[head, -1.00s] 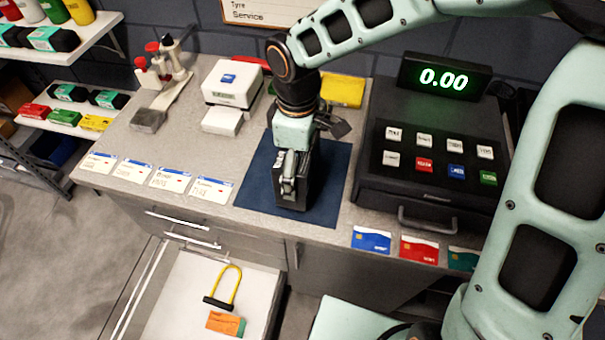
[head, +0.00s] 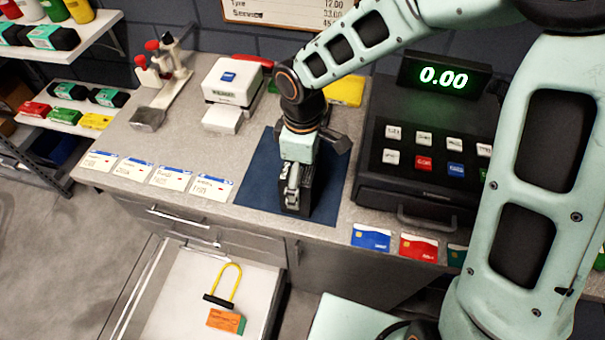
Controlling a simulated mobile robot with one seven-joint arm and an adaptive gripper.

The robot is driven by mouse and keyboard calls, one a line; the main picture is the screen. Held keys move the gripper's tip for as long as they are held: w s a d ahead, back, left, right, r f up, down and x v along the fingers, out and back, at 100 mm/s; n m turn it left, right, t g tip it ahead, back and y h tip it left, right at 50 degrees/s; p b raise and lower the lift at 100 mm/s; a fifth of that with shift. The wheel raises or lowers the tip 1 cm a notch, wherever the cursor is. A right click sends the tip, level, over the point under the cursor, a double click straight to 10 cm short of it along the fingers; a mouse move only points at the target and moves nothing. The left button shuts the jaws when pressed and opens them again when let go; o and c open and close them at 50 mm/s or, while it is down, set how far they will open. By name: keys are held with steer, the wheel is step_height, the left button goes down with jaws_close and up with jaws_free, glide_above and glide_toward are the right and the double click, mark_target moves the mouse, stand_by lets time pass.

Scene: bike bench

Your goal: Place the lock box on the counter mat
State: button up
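The counter mat (head: 262,182) is a dark blue sheet on the grey counter, left of the cash register. The lock box is a dark, upright box (head: 303,202) over the front middle of the mat. My gripper (head: 292,192) points down at it from above, with its fingers closed around the box. The gripper covers much of the box's upper part. The box's lower end appears at or very near the mat; I cannot tell for sure whether it touches.
The cash register (head: 420,165) stands close on the right, with several cards in front. Price cards (head: 170,176) line the counter's front left. A white device (head: 232,82) stands behind. Below, an open drawer (head: 185,290) holds a yellow U-lock (head: 228,283) and orange box (head: 224,320).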

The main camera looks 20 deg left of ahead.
steer(key=shift+r, duration=0.1)
step_height(320, 180, up, 12)
steer(key=shift+r, duration=0.1)
stand_by(0.4)
stand_by(0.4)
